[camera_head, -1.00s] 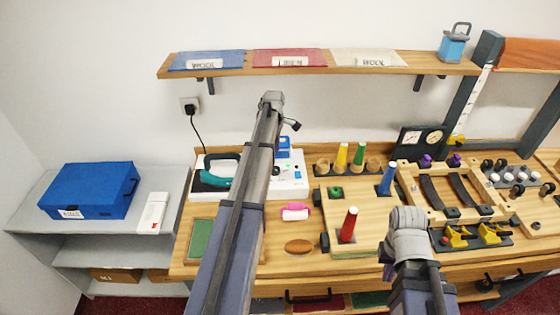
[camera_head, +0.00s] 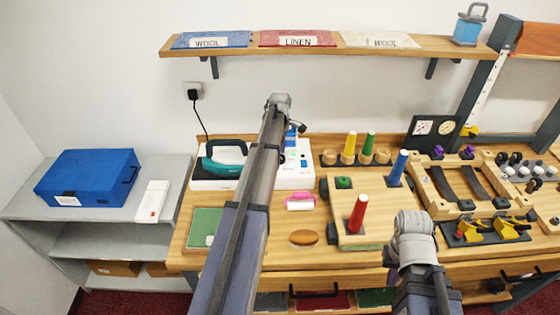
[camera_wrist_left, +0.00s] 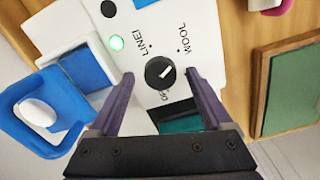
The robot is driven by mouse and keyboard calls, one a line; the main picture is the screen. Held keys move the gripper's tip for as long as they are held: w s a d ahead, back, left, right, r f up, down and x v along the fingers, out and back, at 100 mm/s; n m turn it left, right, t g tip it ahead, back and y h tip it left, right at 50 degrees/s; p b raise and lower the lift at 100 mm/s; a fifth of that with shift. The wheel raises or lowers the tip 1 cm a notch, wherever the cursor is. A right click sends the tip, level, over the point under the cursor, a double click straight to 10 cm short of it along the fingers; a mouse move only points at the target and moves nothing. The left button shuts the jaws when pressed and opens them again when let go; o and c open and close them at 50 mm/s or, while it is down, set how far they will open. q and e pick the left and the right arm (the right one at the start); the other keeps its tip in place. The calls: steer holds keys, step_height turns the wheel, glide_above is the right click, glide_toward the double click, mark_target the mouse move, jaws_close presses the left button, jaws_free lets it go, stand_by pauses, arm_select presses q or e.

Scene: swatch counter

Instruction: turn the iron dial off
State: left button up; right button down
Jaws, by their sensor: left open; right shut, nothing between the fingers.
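The iron dial (camera_wrist_left: 160,72) is a round black knob with a white pointer mark on a white panel (camera_wrist_left: 215,25). The mark slants up-right, towards the WOOL label; OFF is printed below the knob. In the head view my left arm hides part of the white iron station (camera_head: 296,181). The teal iron (camera_head: 222,160) rests at its left. My right gripper (camera_head: 393,266) is shut and empty, mostly hidden by its arm.
A red cone (camera_head: 357,214) and a blue cone (camera_head: 398,168) stand to the right. A pink roller (camera_head: 300,202) and brown oval (camera_head: 303,238) lie in front of the station. A blue object (camera_wrist_left: 40,115) is close to the left finger.

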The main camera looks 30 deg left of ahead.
arm_select(q)
steer(key=shift+f, duration=0.15)
jaws_close()
stand_by(0.7)
steer(key=shift+m, duration=0.3)
steer(key=m, duration=1.7)
steer(key=shift+m, duration=0.4)
steer(key=m, duration=0.5)
steer(key=shift+m, duration=0.4)
